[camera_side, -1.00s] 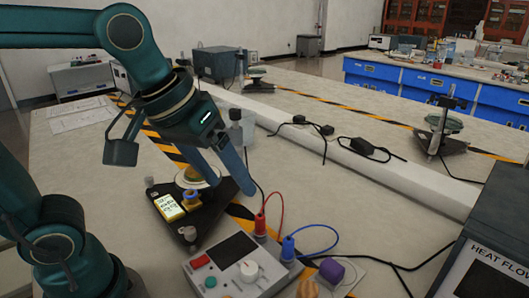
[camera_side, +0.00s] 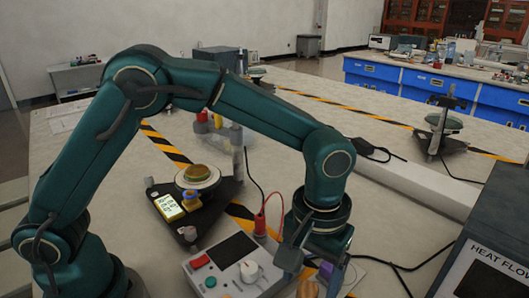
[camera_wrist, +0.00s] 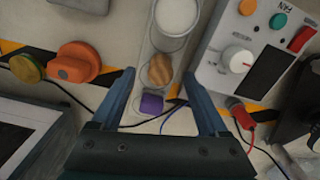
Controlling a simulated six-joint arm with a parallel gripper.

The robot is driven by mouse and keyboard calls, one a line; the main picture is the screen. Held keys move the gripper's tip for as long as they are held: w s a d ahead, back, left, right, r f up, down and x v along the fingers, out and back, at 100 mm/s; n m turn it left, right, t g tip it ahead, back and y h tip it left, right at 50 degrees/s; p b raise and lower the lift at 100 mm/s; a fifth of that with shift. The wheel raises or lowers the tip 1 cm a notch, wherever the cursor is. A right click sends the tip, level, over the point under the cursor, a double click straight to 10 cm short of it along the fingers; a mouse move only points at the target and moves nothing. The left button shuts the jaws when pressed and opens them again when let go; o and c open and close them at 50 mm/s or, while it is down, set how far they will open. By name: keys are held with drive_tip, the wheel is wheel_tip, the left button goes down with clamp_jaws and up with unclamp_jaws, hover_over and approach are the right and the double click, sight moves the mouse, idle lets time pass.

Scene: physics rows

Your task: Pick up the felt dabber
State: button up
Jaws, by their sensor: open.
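A small purple block (camera_wrist: 151,103), probably the felt dabber, sits in a clear tray (camera_wrist: 150,45). A round tan wood-grained piece (camera_wrist: 160,69) sits beside it in the same tray; I cannot tell for sure which is the dabber. In the side view the purple block (camera_side: 325,270) is partly hidden by my gripper and the tan piece (camera_side: 307,290) is at the bottom edge. My gripper (camera_wrist: 159,76) is open and empty, pointing down above the tray, with both pieces between its fingers in the wrist view.
A control box (camera_side: 232,268) with a knob and buttons stands left of my gripper, with red and blue leads. A black triangular stand (camera_side: 215,200) holds a round dish. The heat flow box (camera_side: 492,265) is at right. A white table rail (camera_side: 415,190) runs behind.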

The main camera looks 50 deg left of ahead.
sight(308, 289)
drive_tip(key=shift+f, duration=1.8)
clamp_jaws()
drive_tip(key=shift+r, duration=0.2)
